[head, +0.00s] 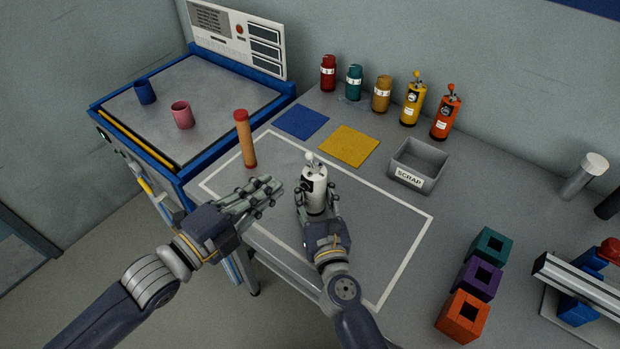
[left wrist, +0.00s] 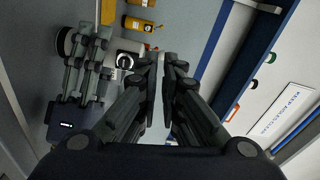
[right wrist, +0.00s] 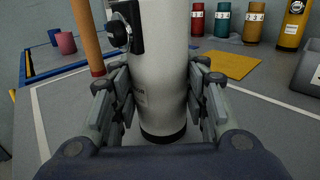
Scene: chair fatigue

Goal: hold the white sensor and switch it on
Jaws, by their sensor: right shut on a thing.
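The white sensor (head: 314,194) is a white cylinder with a black base, a dark dial on its side and a small pale top piece. My right gripper (head: 317,212) is shut around its lower body, and the sensor looks upright. In the right wrist view the fingers press on both sides of the sensor (right wrist: 163,75), with the black dial (right wrist: 118,32) at upper left. My left gripper (head: 277,190) is to the left of the sensor, apart from it and empty. In the left wrist view its fingertips (left wrist: 162,62) are close together with a narrow gap. The sensor's dial (left wrist: 124,62) shows beside them.
An orange stick (head: 245,140) with a red cap stands behind my left gripper. Yellow (head: 413,102) and orange (head: 446,115) cylinders stand at the back, with a scrap bin (head: 418,163) nearer. Coloured blocks (head: 477,277) are at right. The outlined table area (head: 375,240) is mostly clear.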

